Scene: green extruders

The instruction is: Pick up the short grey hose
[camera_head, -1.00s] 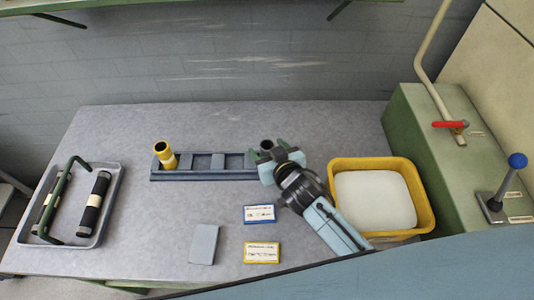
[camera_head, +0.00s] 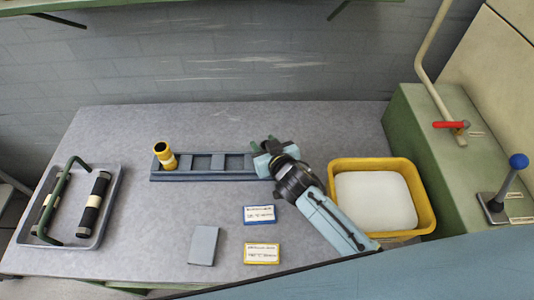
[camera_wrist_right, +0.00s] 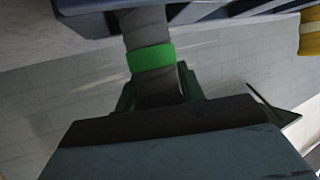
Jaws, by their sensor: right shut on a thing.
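The short grey hose (camera_wrist_right: 146,26) with a bright green band shows in the right wrist view, between the green fingers of my right gripper (camera_wrist_right: 158,88). One end of the hose meets the blue-grey rack (camera_wrist_right: 85,12); I cannot tell whether it still sits in its slot. In the head view my right gripper (camera_head: 263,145) is shut at the right end of the rack (camera_head: 205,175), and it hides the hose there. My left gripper is not in view.
A yellow-and-black hose (camera_head: 165,156) stands at the rack's left end. A grey tray (camera_head: 104,224) with dark hoses and a green handle is at left. A yellow bin (camera_head: 427,205) is at right. Two labelled cards and a grey block lie in front.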

